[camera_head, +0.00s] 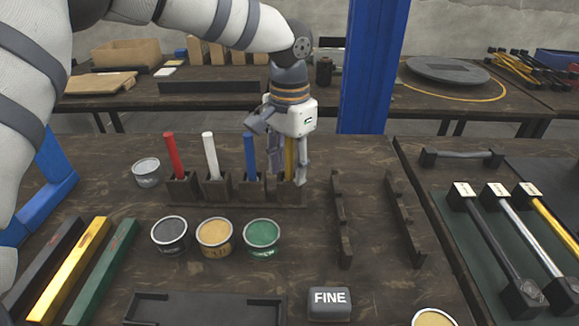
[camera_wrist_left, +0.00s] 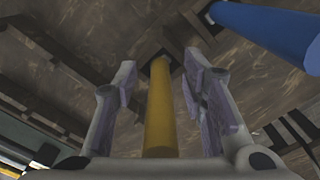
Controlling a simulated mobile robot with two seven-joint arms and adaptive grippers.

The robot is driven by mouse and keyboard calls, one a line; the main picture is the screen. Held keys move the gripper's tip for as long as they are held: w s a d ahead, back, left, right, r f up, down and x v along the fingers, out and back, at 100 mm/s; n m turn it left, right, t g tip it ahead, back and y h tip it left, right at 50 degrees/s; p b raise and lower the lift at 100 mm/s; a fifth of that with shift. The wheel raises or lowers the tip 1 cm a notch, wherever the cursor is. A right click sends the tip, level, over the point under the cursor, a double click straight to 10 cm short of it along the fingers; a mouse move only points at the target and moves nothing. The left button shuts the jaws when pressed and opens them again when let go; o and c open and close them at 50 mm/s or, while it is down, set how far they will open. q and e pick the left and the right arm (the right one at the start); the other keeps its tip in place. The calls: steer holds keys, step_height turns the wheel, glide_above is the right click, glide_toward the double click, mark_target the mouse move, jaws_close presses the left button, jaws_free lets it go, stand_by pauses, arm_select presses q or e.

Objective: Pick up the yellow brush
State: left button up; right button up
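The yellow brush (camera_head: 289,152) stands upright in the rightmost holder of a dark rack (camera_head: 218,190), with only its handle showing. It also shows in the left wrist view (camera_wrist_left: 160,112), running down the middle of the picture. My left gripper (camera_head: 288,174) is low over this holder, pointing down, with one finger on each side of the yellow handle. In the left wrist view its fingers (camera_wrist_left: 160,88) are apart, with a gap on both sides of the handle. The brush's lower end is hidden in the holder. My right gripper is not in view.
Blue (camera_head: 249,150), white (camera_head: 209,152) and red (camera_head: 173,153) handles stand in the same rack to the left. Several open paint cans, including a green one (camera_head: 262,236), stand in front. A blue post (camera_head: 372,65) rises behind, right of my gripper.

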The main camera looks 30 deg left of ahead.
arm_select(q)
jaws_close()
step_height(320, 180, up, 10)
steer(key=shift+r, duration=0.1)
stand_by(0.6)
